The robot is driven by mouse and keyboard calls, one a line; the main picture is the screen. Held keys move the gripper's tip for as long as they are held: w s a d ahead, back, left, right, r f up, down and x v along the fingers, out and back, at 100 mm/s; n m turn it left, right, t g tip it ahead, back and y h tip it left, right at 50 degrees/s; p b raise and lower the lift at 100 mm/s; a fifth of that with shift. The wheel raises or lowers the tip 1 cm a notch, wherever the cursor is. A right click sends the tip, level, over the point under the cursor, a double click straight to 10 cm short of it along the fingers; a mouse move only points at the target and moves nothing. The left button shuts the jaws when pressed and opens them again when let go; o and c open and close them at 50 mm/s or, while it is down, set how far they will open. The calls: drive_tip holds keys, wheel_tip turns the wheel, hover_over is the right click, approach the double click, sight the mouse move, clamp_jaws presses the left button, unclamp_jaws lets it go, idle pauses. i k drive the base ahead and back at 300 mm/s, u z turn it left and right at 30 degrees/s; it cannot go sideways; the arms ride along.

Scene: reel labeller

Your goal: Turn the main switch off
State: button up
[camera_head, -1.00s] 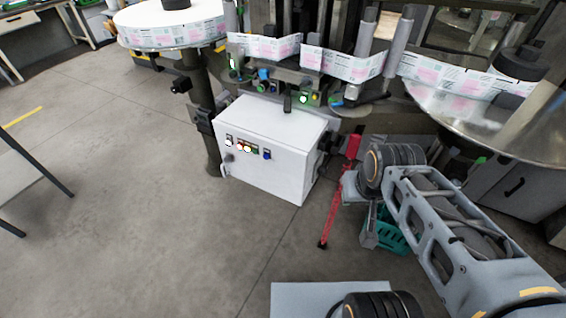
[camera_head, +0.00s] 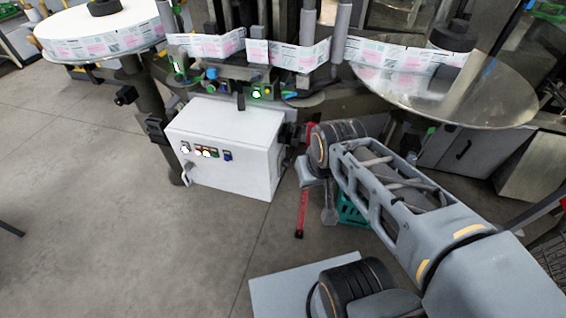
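A pale handle-like part (camera_head: 186,175) is at the lower left of the front. I cannot tell which of these is the main switch or its position. My gripper (camera_head: 329,214) hangs below the wrist, right of the box and apart from it. It is small and partly hidden, so its fingers cannot be read.
A red post (camera_head: 302,200) stands between the box and my gripper, with a green crate (camera_head: 350,210) behind the arm. A round metal table (camera_head: 450,95) is at the right and a white label reel (camera_head: 95,35) at upper left. The floor left of the box is clear.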

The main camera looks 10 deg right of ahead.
sight(285, 164)
drive_tip(key=u, duration=0.35)
drive_tip(key=k, duration=0.5)
drive_tip(key=z, duration=0.4)
drive_tip(key=i, duration=0.45)
drive_tip(key=z, duration=0.5)
drive_tip(key=k, duration=1.3)
drive_tip(key=u, duration=0.05)
drive_tip(key=i, duration=0.6)
drive_tip(key=u, duration=0.8)
drive_tip(key=i, duration=1)
drive_tip(key=z, duration=0.3)
